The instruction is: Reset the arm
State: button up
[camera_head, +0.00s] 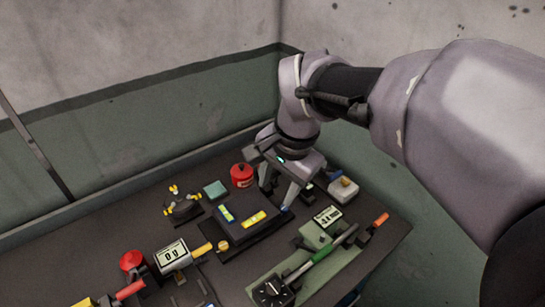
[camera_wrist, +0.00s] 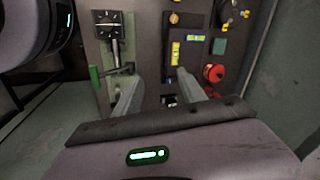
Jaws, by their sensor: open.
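My arm (camera_head: 345,88) reaches in from the right over a dark workbench. My gripper (camera_head: 277,200) hangs above the bench, open, with its two fingers apart. In the head view it sits near the red can and the dark box with yellow strips. In the wrist view my gripper (camera_wrist: 157,90) also shows open, with nothing seen between its fingers. What lies directly under the fingertips is partly hidden, and I cannot tell whether they touch anything.
The bench (camera_head: 100,225) stands against the walls. Free room is above the bench.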

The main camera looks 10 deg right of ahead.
jog(key=shift+s+a+r, duration=0.1)
jog(key=shift+s+r, duration=0.1)
jog(key=s+d+f+n+t+b, duration=0.1)
jog(key=s+n, duration=0.1)
jog(key=s, duration=0.5)
jog(key=s+d+f+n+t+b, duration=0.1)
jog(key=s+f+n+t, duration=0.1)
jog(key=s, duration=0.5)
jog(key=shift+s+f+n+y+b, duration=0.25)
jog(key=shift+n+y+b, duration=0.05)
jog(key=shift+n, duration=0.2)
dwell(0.5)
